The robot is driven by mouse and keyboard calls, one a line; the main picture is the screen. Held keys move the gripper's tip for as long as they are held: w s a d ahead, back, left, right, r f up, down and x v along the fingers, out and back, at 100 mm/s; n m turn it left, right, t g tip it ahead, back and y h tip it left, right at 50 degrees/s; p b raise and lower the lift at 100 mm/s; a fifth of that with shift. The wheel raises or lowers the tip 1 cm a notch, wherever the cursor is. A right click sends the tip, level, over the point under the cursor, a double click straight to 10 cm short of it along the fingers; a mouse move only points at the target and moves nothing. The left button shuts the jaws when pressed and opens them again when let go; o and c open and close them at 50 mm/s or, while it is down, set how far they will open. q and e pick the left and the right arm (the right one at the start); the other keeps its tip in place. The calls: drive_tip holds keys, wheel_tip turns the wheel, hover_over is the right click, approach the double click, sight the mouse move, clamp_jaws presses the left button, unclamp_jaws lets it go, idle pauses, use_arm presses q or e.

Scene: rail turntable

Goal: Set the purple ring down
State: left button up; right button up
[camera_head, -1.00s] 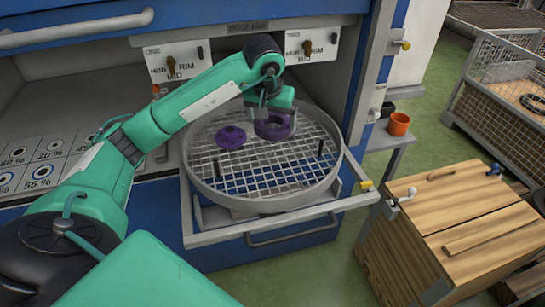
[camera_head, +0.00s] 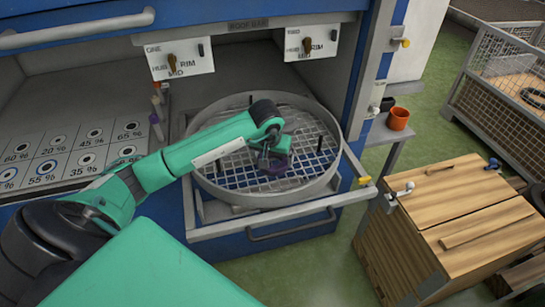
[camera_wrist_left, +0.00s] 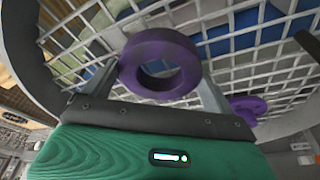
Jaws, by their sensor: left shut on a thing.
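The purple ring (camera_head: 274,169) is a thick, flat ring, seen whole in the left wrist view (camera_wrist_left: 135,62). My left gripper (camera_head: 271,158) is shut on it, with one finger on each side of the ring. It is over the front part of the round mesh turntable (camera_head: 212,184). I cannot tell whether the ring touches the mesh. A second purple piece (camera_wrist_left: 249,108) shows to the right in the left wrist view, beside the gripper; my arm hides it in the head view. My right gripper is not in view.
The turntable has a raised grey rim and upright dark pegs (camera_head: 320,143). Switch panels (camera_head: 180,60) hang above it. An orange cup (camera_head: 398,118) stands on a side shelf. A wooden box (camera_head: 460,210) is at the right.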

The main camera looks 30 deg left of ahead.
use_arm(q)
drive_tip(key=shift+f, duration=0.5)
drive_tip(key=o, duration=1)
drive_tip(key=shift+c, duration=0.2)
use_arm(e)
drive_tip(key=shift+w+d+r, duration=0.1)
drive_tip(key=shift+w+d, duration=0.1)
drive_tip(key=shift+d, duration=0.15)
